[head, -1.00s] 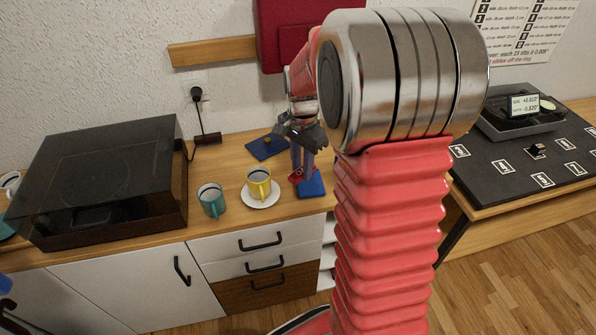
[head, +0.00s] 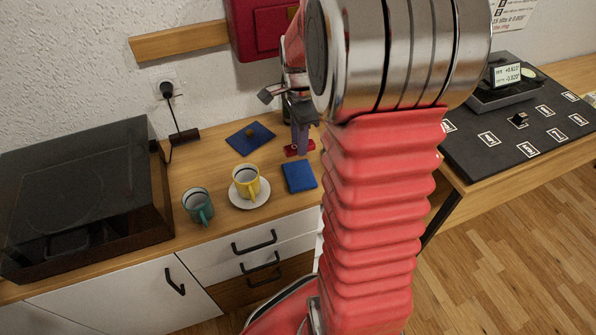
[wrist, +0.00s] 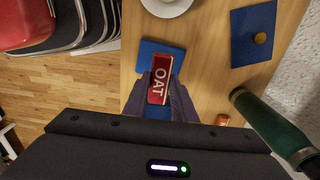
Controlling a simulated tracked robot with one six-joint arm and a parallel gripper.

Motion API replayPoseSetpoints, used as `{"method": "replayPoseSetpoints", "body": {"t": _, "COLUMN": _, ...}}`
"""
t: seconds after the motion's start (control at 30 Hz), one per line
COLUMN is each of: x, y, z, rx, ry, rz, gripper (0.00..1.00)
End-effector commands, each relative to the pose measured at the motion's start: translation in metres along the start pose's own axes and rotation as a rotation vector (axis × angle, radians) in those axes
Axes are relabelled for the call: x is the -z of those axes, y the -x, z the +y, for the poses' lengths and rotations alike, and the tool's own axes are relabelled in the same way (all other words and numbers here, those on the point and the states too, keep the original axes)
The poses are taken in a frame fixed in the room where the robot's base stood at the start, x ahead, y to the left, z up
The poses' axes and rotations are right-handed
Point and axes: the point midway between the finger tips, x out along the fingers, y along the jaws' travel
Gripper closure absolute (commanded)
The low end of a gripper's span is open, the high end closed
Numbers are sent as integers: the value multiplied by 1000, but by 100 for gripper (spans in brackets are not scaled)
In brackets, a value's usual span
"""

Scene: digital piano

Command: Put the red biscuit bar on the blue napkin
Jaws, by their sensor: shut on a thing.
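My gripper (wrist: 158,98) is shut on the red biscuit bar (wrist: 159,80), which has white OAT lettering; in the head view the bar (head: 293,151) shows as a small red piece at the fingertips. A thick blue rectangular piece, the likely napkin (head: 299,178), lies right of the yellow mug's saucer. In the wrist view the bar overlaps this napkin (wrist: 145,52), which shows around it and between the fingers. In the head view the bar appears just behind the napkin's far edge. Its exact height above the wood is unclear.
A flat dark blue square (head: 241,141) with a small brown round thing lies behind the saucer (head: 262,199). A yellow mug (head: 246,180) and teal mug (head: 197,204) stand on the worktop. A green bottle (wrist: 262,118) and orange item (wrist: 221,120) are near my gripper.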

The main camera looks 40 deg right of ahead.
Motion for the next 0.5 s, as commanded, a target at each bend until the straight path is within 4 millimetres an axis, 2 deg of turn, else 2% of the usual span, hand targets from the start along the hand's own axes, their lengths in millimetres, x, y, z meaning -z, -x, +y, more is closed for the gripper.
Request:
{"method": "replayPoseSetpoints", "body": {"t": 0.3, "x": 0, "y": -46, "z": 1, "rx": -5, "ry": 1, "rz": -1, "gripper": 97}}
{"method": "replayPoseSetpoints", "body": {"t": 0.5, "x": 0, "y": -61, "z": 0, "rx": -2, "ry": 1, "rz": 0, "gripper": 97}}
